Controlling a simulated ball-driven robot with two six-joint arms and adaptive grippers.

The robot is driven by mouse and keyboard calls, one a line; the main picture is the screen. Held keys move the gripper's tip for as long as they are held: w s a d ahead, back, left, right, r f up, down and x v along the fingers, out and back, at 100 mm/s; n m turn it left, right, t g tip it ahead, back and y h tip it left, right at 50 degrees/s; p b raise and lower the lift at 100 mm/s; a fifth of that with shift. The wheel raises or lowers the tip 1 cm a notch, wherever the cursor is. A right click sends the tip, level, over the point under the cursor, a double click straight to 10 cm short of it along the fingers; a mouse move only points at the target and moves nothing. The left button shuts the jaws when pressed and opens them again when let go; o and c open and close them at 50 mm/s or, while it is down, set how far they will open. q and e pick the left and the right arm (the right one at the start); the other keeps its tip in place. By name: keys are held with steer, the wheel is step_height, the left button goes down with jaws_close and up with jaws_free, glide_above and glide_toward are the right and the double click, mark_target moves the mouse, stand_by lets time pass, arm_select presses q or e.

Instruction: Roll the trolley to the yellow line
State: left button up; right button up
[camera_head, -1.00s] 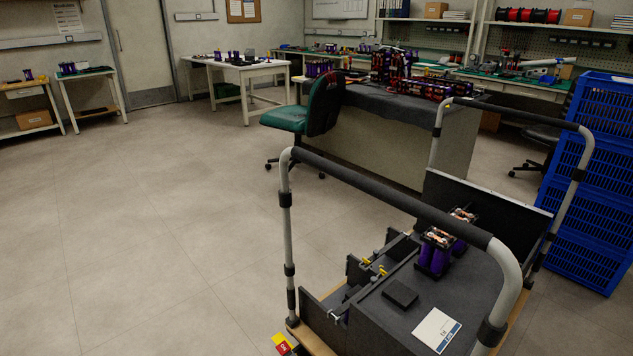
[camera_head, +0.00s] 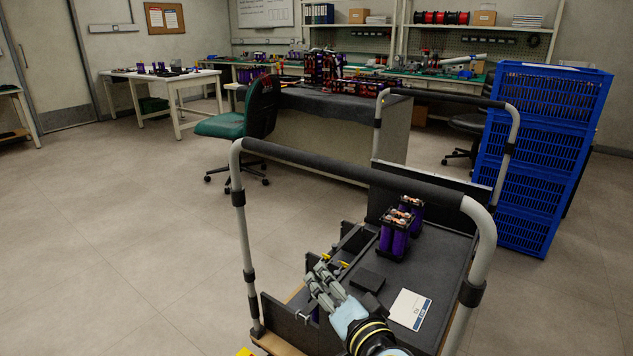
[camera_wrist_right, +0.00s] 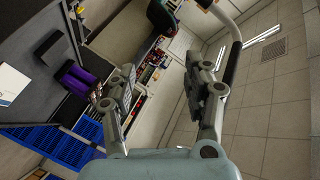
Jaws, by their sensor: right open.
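The trolley (camera_head: 452,262) stands in front of me in the head view, with a dark deck and a grey tubular frame at each end. Its near push handle (camera_head: 350,175) has a black padded top bar. My right gripper (camera_head: 318,276) is over the near part of the deck, below the handle bar in the picture. It is open with nothing between its fingers, and it also shows open in the right wrist view (camera_wrist_right: 165,88). The handle bar shows at the upper right of the wrist view. My left gripper is not in view.
Purple cell blocks (camera_head: 396,235), a black box (camera_head: 367,280) and a white card (camera_head: 409,309) are on the deck. Blue crates (camera_head: 540,150) stand close to the right of the trolley. A green chair (camera_head: 225,125) and a bench are beyond. The floor at left is clear.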

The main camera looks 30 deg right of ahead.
mark_target(329, 171)
steer(key=w+d+r+m+t+h+b, duration=0.15)
steer(key=r+m, duration=0.25)
steer(key=r, duration=0.4)
steer(key=w+d+r+m+t+h, duration=0.1)
steer(key=d+r+m+h, duration=0.2)
steer(key=r, duration=0.5)
steer(key=shift+m, duration=0.6)
steer(key=x, duration=0.6)
steer(key=a+x, duration=0.1)
steer(key=x, duration=0.2)
steer(key=shift+w+r, duration=0.1)
steer(key=shift+w, duration=0.2)
steer(key=shift+w+d+r, duration=0.1)
steer(key=shift+w+d, duration=0.05)
steer(key=shift+w, duration=0.3)
jaws_close()
